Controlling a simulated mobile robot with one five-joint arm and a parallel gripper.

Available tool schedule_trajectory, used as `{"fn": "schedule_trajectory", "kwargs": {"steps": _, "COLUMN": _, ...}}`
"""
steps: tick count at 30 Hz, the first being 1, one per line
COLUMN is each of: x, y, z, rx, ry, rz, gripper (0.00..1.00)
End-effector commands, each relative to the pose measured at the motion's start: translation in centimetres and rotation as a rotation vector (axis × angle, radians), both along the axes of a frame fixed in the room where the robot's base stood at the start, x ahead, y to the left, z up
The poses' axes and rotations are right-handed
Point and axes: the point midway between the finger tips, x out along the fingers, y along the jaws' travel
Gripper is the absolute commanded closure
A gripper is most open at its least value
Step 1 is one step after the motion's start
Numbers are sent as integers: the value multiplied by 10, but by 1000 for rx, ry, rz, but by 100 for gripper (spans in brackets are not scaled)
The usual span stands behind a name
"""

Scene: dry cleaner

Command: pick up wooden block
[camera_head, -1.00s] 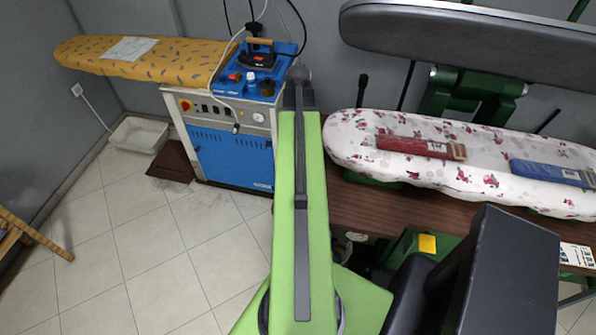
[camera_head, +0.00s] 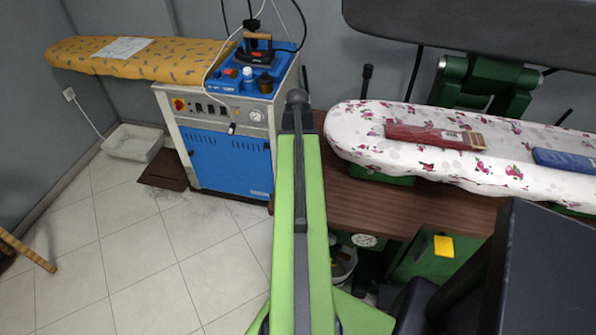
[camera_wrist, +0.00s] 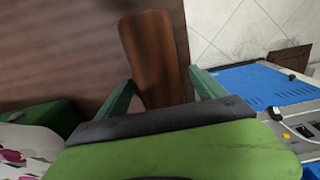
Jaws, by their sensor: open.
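The wooden block (camera_wrist: 155,60) is a reddish-brown, flat, elongated piece in the wrist view. It lies on the dark brown wooden table top (camera_wrist: 60,45), close to the table edge. My gripper (camera_wrist: 161,80) is open, with one green finger on each side of the block's near end in the picture. I cannot tell whether either finger touches it. In the head view, my gripper (camera_head: 297,105) is at the far end of my green arm, by the left end of the brown table. The block is hidden there behind my arm.
A blue steam cabinet (camera_head: 230,160) stands left of my gripper. A floral ironing board (camera_head: 350,135) above the table holds a red packet (camera_head: 435,135) and a blue packet (camera_head: 565,159). A grey press (camera_head: 470,30) hangs behind. Tiled floor (camera_head: 130,250) is open at left.

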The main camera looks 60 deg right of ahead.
Motion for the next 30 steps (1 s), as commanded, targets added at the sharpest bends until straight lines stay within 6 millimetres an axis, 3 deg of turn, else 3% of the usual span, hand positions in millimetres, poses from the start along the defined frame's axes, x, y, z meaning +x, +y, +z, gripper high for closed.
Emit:
{"fn": "schedule_trajectory", "kwargs": {"steps": 1, "x": 0, "y": 0, "z": -8, "rx": 0, "ry": 0, "rz": 0, "gripper": 20}}
{"fn": "schedule_trajectory", "kwargs": {"steps": 7, "x": 0, "y": 0, "z": -4, "rx": 0, "ry": 0, "rz": 1, "gripper": 20}}
{"fn": "schedule_trajectory", "kwargs": {"steps": 25, "x": 1, "y": 0, "z": -4, "rx": 0, "ry": 0, "rz": 2, "gripper": 99}}
{"fn": "schedule_trajectory", "kwargs": {"steps": 30, "x": 1, "y": 0, "z": -4, "rx": 0, "ry": 0, "rz": 2, "gripper": 100}}
